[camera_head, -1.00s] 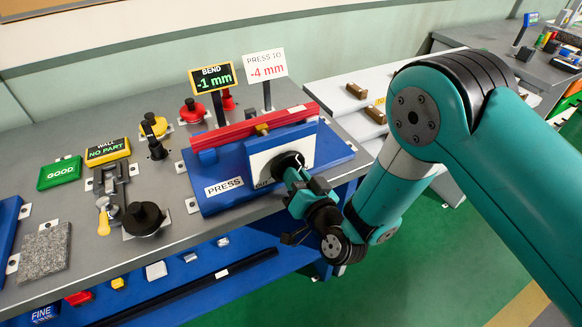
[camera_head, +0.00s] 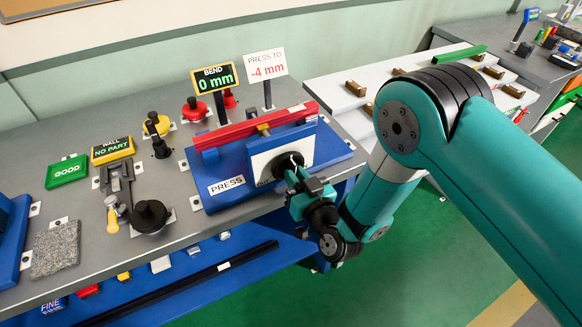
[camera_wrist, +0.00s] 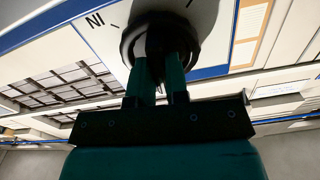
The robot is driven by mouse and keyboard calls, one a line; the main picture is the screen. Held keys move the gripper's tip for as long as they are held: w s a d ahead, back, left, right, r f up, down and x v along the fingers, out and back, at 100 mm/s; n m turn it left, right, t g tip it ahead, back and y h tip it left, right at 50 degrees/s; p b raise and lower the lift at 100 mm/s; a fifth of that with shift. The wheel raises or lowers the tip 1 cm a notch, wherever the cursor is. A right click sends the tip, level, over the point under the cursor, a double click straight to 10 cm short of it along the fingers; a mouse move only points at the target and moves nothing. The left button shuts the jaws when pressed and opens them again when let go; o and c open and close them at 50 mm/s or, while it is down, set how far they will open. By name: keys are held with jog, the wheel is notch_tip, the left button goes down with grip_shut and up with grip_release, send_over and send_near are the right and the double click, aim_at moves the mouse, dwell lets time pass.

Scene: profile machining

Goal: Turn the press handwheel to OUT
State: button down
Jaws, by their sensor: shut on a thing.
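The blue press (camera_head: 215,201) stands on the grey bench with a red bar (camera_head: 255,125) across its top. Its black handwheel (camera_head: 297,160) sits on a white dial plate (camera_head: 262,167), partly hidden by my gripper. My gripper (camera_head: 291,174) is shut on the handwheel from the front. In the wrist view the fingers (camera_wrist: 159,75) reach onto the dark handwheel (camera_wrist: 128,40), and the plate shows the marking "IN" to its left. The bend display (camera_head: 213,78) reads 0 mm. The sign (camera_head: 266,64) beside it reads PRESS TO -4 mm.
A black knob (camera_head: 150,214), a grey stone block (camera_head: 55,249), a green GOOD sign (camera_head: 66,171) and red and yellow buttons stand left of the press. White tables with brown blocks (camera_head: 356,88) stand behind my arm. Green floor lies in front.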

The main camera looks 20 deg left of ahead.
jog(key=shift+f+n+p, duration=0.1)
jog(key=shift+n+p, duration=0.7)
jog(key=shift+n, duration=1.3)
jog(key=shift+n+p, duration=0.6)
jog(key=shift+n, duration=1.7)
jog(key=n, duration=0.4)
jog(key=shift+p, duration=0.3)
